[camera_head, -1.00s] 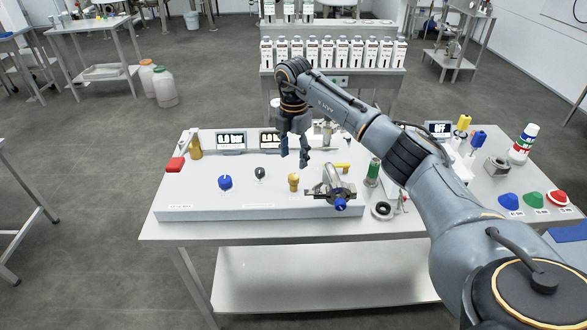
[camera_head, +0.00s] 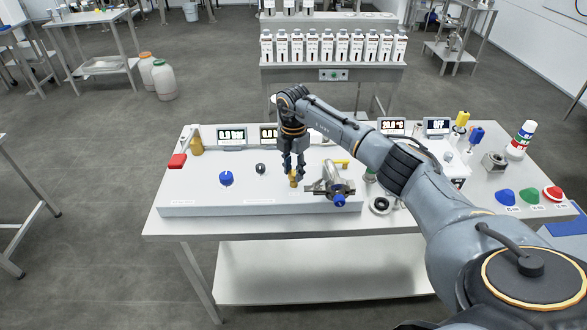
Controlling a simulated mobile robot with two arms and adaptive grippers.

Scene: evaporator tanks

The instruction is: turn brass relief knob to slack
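The small brass knob (camera_head: 293,179) stands on the white panel box (camera_head: 230,208), left of a metal clamp-like fitting with a blue knob. My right gripper (camera_head: 294,174) points down from above, right at the brass knob. Its two dark fingers are apart, one on each side of the knob's top. I cannot tell whether they touch it. The fingers partly hide the knob. My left gripper is not in view.
The metal fitting (camera_head: 329,184) stands close to the right of the gripper. A blue knob (camera_head: 226,178) and a black knob (camera_head: 261,169) sit to the left. Displays stand along the back, one reading about 0.8 bar (camera_head: 231,136). The panel's front left is clear.

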